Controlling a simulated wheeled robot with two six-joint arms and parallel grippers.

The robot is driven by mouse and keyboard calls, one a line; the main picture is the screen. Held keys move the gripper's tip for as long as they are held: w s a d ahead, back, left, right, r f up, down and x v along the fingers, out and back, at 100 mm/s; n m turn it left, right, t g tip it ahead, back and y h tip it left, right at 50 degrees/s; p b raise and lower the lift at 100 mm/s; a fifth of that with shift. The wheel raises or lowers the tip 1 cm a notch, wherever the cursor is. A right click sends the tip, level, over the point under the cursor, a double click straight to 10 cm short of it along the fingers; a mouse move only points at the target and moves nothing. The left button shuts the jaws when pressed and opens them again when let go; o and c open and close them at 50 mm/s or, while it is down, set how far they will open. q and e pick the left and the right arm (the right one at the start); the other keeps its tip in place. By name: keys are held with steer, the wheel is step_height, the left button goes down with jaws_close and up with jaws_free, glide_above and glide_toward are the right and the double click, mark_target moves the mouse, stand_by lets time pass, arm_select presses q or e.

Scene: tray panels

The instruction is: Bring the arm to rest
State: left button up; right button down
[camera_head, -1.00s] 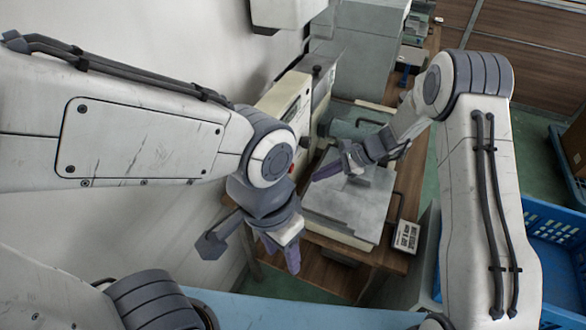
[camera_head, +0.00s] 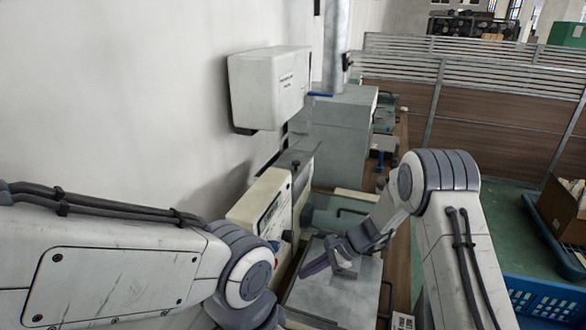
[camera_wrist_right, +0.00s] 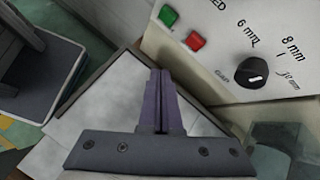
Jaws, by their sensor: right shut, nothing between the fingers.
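My right gripper (camera_head: 318,266) is shut with nothing in it. It hangs over the grey metal top of a machine (camera_head: 325,300) in the head view. In the right wrist view its two purple fingers (camera_wrist_right: 161,100) lie together in front of the pale plate. My right arm (camera_head: 440,220) is bent, with its elbow raised at the right. My left arm (camera_head: 120,270) reaches in from the left, and its gripper is below the frame edge.
A cream control panel (camera_head: 262,212) stands close beside the right gripper; its knob (camera_wrist_right: 256,70) and green and red buttons show in the right wrist view. A white wall box (camera_head: 268,88) hangs at the left. A blue crate (camera_head: 540,298) stands at the lower right.

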steer(key=s+a+r+n+g+h, duration=0.2)
steer(key=s+a+r+n, duration=0.2)
steer(key=s+r+n, duration=0.35)
steer(key=s+d+r+n+h, duration=0.2)
steer(key=s+r+n, duration=0.1)
steer(key=s, duration=0.5)
steer(key=s+d+r+n+t+h, duration=0.1)
steer(key=s+d+r+n+h, duration=0.1)
steer(key=s+n, duration=0.4)
steer(key=s+d+r+n+t+h, duration=0.1)
steer(key=s+d+r+n+h, duration=0.1)
steer(key=s, duration=0.7)
steer(key=d+r+n, duration=0.1)
steer(key=r+n, duration=0.1)
steer(key=shift+s+n, duration=0.35)
